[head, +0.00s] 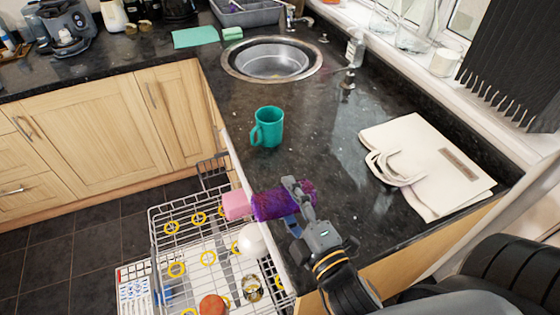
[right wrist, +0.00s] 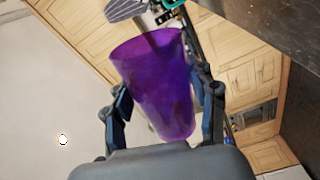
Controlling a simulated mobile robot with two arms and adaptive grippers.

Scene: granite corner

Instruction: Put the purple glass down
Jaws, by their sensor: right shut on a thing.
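The purple glass (head: 284,201) is in my right gripper (head: 292,203) over the counter's front edge, beside the open dishwasher rack. It lies tilted on its side in the head view. In the right wrist view the glass (right wrist: 158,85) sits between the two fingers of the right gripper (right wrist: 165,100), which are shut on its sides. The glass looks empty, though its inside is mostly hidden. My left gripper is not in view.
A teal mug (head: 268,127) stands on the dark counter (head: 320,140), with a white bag (head: 425,165) to its right and a sink (head: 272,62) behind. A pink item (head: 236,205) shows by the dishwasher rack (head: 185,225). Counter between mug and bag is clear.

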